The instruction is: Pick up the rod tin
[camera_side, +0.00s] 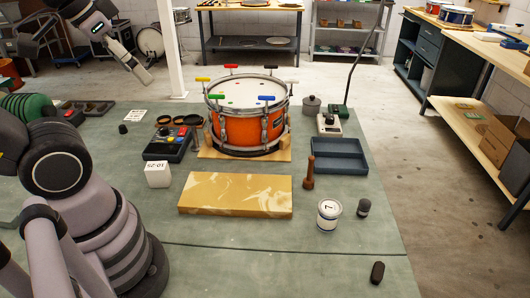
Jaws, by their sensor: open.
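A white round tin (329,214) with a dark "7" and a blue band stands upright near the front right of the green bench top. A smaller grey lidded pot (310,104) stands at the back, right of the drum. No label reading "rod tin" can be made out, so I cannot tell for certain which one it is. My gripper (146,77) hangs at the upper left, tilted down to the right. It is open and empty, far from both containers.
An orange drum (236,130) with coloured keys on its rim stands mid-bench. A wooden block (236,194), a pestle-like tool (309,173), a dark tray (338,155) and a dark cylinder (364,207) lie around the white tin. The front right bench is mostly clear.

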